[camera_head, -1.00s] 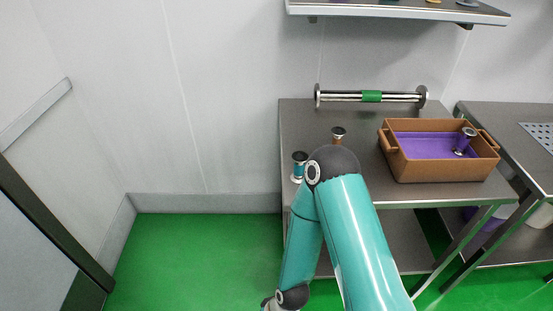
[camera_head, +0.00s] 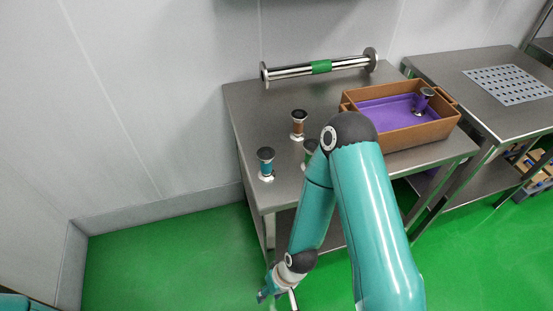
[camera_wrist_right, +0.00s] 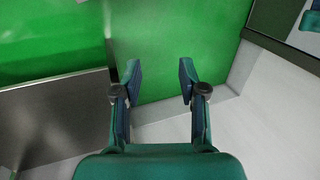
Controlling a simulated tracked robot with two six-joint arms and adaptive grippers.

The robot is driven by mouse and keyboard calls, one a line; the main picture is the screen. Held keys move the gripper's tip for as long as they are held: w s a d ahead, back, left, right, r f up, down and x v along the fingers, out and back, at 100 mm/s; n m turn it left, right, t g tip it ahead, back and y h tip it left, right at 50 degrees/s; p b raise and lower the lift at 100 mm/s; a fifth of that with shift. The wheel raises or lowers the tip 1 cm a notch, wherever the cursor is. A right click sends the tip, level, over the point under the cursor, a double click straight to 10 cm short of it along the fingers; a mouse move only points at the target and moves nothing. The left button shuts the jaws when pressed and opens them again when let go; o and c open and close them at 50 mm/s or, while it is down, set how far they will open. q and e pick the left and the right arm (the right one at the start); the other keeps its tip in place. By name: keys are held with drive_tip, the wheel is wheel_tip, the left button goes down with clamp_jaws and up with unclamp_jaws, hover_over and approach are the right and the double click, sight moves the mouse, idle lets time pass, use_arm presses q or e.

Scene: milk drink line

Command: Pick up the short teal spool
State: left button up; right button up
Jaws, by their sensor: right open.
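The short teal spool (camera_head: 266,165) stands upright near the left front corner of the steel table, with a dark top and a pale base. My right gripper (camera_head: 279,291) hangs low in front of the table, below and apart from the spool, partly cut off by the bottom edge. In the right wrist view my right gripper (camera_wrist_right: 160,82) is open and empty, with green floor and pale wall beyond its fingers. The spool does not show clearly there. My left gripper is not in view.
A copper spool (camera_head: 298,125) stands behind the teal one. A green spool (camera_head: 309,150) is partly hidden by my right arm. A long steel spool with a green band (camera_head: 321,67) lies at the back. A brown crate (camera_head: 405,136) with purple lining holds a purple spool (camera_head: 423,99).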

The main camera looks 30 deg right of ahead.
drive_tip(key=shift+w+a, duration=0.15)
drive_tip(key=shift+w, duration=0.1)
